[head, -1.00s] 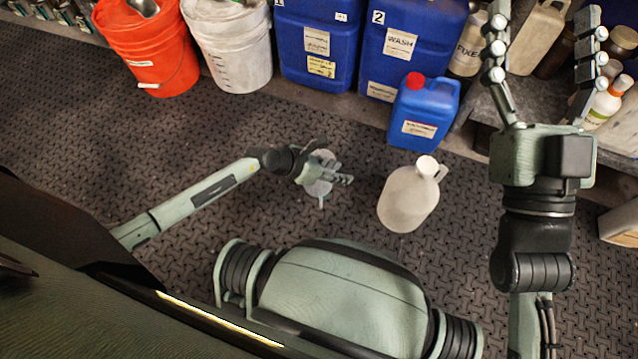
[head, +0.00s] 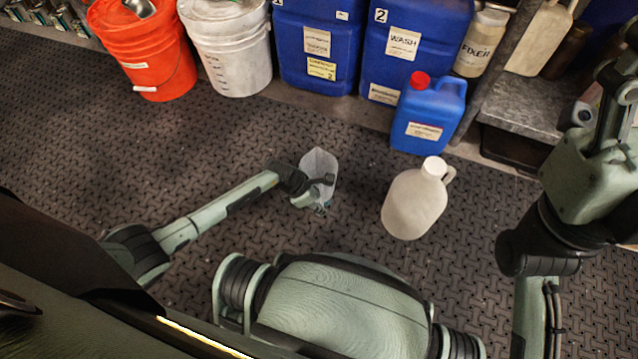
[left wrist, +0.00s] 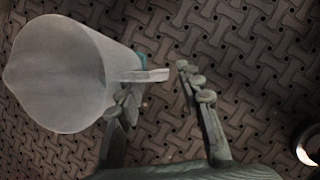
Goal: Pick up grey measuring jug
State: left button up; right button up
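The grey measuring jug (head: 318,162) is a pale, translucent vessel on the dark floor mat, left of the white jug. In the left wrist view the jug (left wrist: 58,75) shows its wide mouth, with its handle (left wrist: 148,75) pointing right. My left gripper (head: 322,194) is at the jug's near side and partly covers it in the head view. In the left wrist view its two fingers (left wrist: 158,88) are spread apart, with the handle reaching across the gap near the tips. I cannot tell whether they touch it. My right gripper (head: 618,95) is partly cut off at the right edge.
A white jug (head: 414,205) stands right of the measuring jug, and a blue canister (head: 425,115) stands behind it. An orange bucket (head: 145,50), a white bucket (head: 228,50) and large blue containers (head: 318,45) line the back. The mat (head: 110,150) at left is clear.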

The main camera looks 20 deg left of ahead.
pick_arm(q)
jog(key=b+x, duration=0.1)
jog(key=x, duration=0.2)
jog(key=shift+d, duration=0.1)
jog(key=shift+c, duration=0.6)
grip_shut()
